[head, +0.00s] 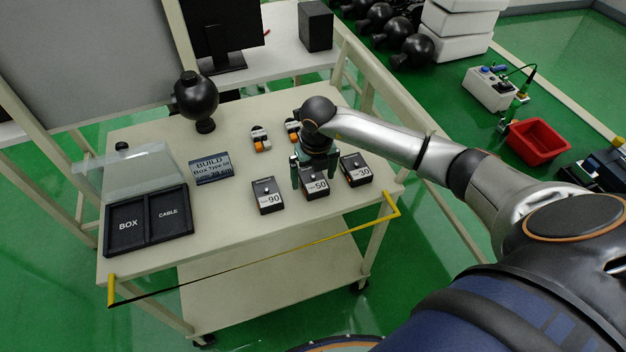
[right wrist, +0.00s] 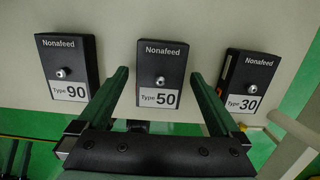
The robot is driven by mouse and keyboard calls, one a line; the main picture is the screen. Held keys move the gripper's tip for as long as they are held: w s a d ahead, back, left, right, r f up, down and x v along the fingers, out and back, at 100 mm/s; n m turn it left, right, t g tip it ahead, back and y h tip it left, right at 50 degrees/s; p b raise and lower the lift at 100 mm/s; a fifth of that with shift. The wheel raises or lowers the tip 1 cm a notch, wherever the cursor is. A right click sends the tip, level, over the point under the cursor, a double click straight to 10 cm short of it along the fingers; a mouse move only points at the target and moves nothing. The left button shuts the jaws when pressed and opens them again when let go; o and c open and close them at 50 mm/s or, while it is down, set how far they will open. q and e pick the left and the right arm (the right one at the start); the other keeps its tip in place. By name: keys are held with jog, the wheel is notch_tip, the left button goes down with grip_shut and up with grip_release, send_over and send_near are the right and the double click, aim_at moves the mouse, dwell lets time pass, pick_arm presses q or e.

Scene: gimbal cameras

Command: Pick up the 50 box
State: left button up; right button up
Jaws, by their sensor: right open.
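The 50 box (head: 315,186) is a small black box with a white "Type 50" label and a silver knob. It lies on the cart top between the 90 box (head: 267,195) and the 30 box (head: 356,170). In the right wrist view the 50 box (right wrist: 162,74) is in the middle, between the green fingers of my right gripper (right wrist: 160,88). That gripper is open, and I cannot tell its height above the box. In the head view my right gripper (head: 314,172) is over the 50 box and hides its far part. My left gripper is not in view.
The cart top (head: 230,228) is clear in front of the boxes. A black tray (head: 149,220) marked BOX and CABLE is at left. A BUILD sign (head: 212,168), a black round object (head: 196,98) and small orange-white parts (head: 260,139) stand behind.

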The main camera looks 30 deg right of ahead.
jog(key=shift+f, duration=0.25)
dwell(0.4)
jog(key=c, duration=1.5)
